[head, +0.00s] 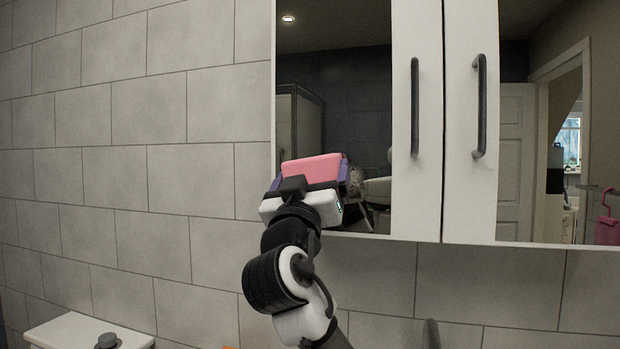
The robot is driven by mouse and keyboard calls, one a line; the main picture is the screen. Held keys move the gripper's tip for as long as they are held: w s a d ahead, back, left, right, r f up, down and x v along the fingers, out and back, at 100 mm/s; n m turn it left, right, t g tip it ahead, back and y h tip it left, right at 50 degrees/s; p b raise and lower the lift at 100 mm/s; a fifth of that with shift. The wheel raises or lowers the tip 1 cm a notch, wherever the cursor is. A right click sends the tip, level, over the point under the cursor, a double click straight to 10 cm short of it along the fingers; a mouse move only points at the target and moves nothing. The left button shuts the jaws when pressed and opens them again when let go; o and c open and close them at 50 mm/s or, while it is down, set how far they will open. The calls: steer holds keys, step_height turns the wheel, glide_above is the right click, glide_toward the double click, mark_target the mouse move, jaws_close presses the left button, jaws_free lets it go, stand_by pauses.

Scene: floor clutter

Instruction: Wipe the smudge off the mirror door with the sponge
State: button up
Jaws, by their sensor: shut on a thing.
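The left mirror door (345,100) of a white wall cabinet is shut, with a dark vertical handle (414,107) on its white right strip. My gripper (309,172) is raised in front of the lower left part of this mirror. It is shut on a pink sponge (311,167), with a purple-edged finger on each side. I cannot tell whether the sponge touches the glass. A greyish speckled patch (357,182) shows on the mirror just right of the gripper; it may be the smudge or part of a reflection. My gripper hides part of the mirror there.
The right mirror door (515,60) has its own dark handle (479,106) and reflects a doorway and a pink hanging item. Grey wall tiles (120,150) lie left of and below the cabinet. A white cistern-like top (75,333) with a dark knob (107,341) is at lower left.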

steer(key=shift+d, duration=0.15)
steer(key=shift+s+d, duration=0.35)
steer(key=shift+d, duration=0.9)
steer(key=shift+s+d, duration=0.4)
steer(key=shift+d, duration=0.8)
steer(key=shift+s+d, duration=0.35)
steer(key=shift+d, duration=0.9)
steer(key=shift+w+a, duration=0.4)
steer(key=shift+a, duration=0.9)
steer(key=shift+w+a, duration=0.35)
steer(key=shift+a, duration=0.95)
steer(key=shift+w+a, duration=0.4)
steer(key=shift+a, duration=0.9)
steer(key=s+a, duration=0.1)
steer(key=s, duration=0.4)
steer(key=shift+s+a, duration=0.4)
steer(key=shift+s+a, duration=0.25)
steer(key=shift+s, duration=0.45)
steer(key=shift+s+a, duration=0.2)
steer(key=shift+s, duration=0.5)
